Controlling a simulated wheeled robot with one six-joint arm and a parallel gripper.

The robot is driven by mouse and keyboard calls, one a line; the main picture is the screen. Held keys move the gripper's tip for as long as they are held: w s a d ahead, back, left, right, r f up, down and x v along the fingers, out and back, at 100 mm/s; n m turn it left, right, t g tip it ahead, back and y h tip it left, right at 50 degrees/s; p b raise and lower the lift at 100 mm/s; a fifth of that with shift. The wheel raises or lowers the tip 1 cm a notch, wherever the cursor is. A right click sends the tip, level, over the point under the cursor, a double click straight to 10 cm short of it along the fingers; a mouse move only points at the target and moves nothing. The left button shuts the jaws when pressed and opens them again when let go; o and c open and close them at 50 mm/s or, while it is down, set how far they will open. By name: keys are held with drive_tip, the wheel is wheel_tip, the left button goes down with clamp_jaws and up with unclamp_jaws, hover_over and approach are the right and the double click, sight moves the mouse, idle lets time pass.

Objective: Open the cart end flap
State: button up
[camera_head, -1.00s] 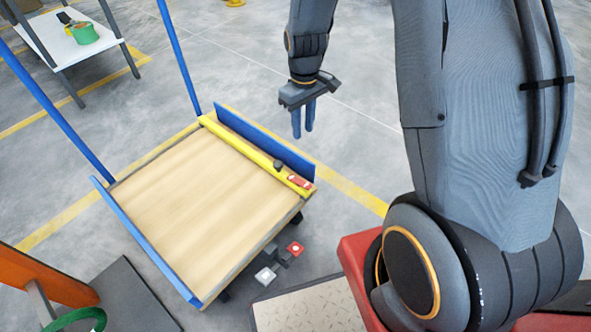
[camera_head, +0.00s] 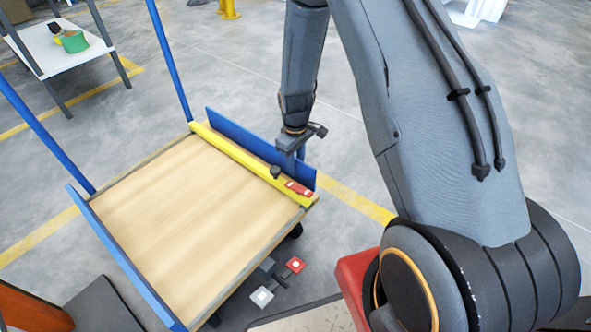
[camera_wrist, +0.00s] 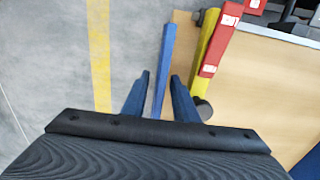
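The cart has a wooden deck (camera_head: 180,215). Along its right edge stand an upright blue panel (camera_head: 240,134) and, just inside it, a yellow bar (camera_head: 240,157). The bar carries a red latch piece (camera_head: 299,188) and a dark round knob (camera_head: 275,172). In the wrist view the yellow bar (camera_wrist: 208,38), red piece (camera_wrist: 221,40) and knob (camera_wrist: 204,109) lie right of the fingers. My gripper (camera_head: 296,155) is over the blue panel's near half. Its blue fingers (camera_wrist: 160,78) are apart, with the panel's top edge (camera_wrist: 163,70) between them. I cannot tell whether they touch it.
Blue posts (camera_head: 168,60) rise at the cart's far side, and a blue side panel (camera_head: 125,258) lines its left. Red and white buttons or pedals (camera_head: 294,264) sit low by the near corner. A white table (camera_head: 62,53) stands far left.

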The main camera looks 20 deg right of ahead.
drive_tip(key=shift+f, duration=0.8)
clamp_jaws()
idle(0.9)
